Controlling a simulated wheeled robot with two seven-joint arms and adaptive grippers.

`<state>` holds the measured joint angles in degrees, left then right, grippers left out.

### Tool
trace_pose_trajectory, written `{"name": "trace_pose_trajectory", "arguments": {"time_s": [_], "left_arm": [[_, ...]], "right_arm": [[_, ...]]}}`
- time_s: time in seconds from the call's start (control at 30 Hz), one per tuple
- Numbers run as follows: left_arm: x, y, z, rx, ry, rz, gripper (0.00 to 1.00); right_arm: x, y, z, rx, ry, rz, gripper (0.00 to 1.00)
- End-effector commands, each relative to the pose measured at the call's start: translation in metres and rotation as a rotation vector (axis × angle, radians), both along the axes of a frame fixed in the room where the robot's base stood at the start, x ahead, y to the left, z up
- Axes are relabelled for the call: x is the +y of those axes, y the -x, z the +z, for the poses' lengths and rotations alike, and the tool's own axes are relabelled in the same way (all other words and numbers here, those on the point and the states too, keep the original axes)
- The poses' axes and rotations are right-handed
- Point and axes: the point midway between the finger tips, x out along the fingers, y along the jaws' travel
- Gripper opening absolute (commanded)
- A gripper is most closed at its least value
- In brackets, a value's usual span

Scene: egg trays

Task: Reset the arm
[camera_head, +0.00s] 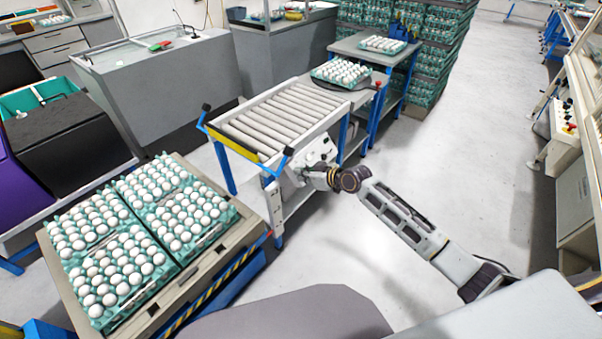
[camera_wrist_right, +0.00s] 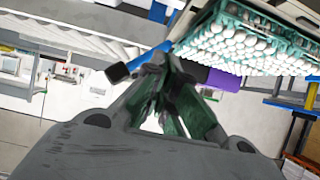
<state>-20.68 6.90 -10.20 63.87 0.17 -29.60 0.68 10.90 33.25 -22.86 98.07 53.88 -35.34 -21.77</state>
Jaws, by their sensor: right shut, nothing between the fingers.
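My right arm comes in from the lower right of the head view. Its gripper (camera_head: 278,173) is beside the near end of the roller conveyor, to the right of the egg trays. In the right wrist view the fingers of this gripper (camera_wrist_right: 168,66) meet at their tips, shut and empty. Teal egg trays filled with white eggs (camera_wrist_right: 245,48) show beyond the fingers at upper right. My left gripper is in neither view.
A pallet stand (camera_head: 222,243) holds several full egg trays at left. The roller conveyor (camera_head: 330,108) leads back to a full tray (camera_head: 341,72). Stacked teal trays (camera_head: 432,62) stand behind. Open grey floor (camera_head: 460,150) lies to the right.

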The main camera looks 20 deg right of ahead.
Motion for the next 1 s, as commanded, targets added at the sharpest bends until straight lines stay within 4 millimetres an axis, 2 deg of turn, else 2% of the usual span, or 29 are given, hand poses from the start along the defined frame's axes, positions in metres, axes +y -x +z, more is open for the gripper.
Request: {"name": "trace_pose_trajectory", "arguments": {"time_s": [0.37,0.53,0.67,0.87,1.0], "left_arm": [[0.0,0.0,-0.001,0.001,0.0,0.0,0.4],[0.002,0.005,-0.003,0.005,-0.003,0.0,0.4],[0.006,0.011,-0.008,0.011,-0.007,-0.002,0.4],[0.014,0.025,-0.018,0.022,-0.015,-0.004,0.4],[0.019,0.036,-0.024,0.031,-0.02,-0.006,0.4]], "right_arm": [[-0.001,0.0,-0.003,0.003,0.0,-0.003,0.0],[-0.012,0.0,-0.025,0.028,0.011,-0.037,0.0],[-0.03,0.002,-0.061,0.065,0.026,-0.094,0.0],[-0.066,0.019,-0.14,0.15,0.071,-0.2,0.0],[-0.09,0.042,-0.197,0.212,0.108,-0.267,0.0]]}}
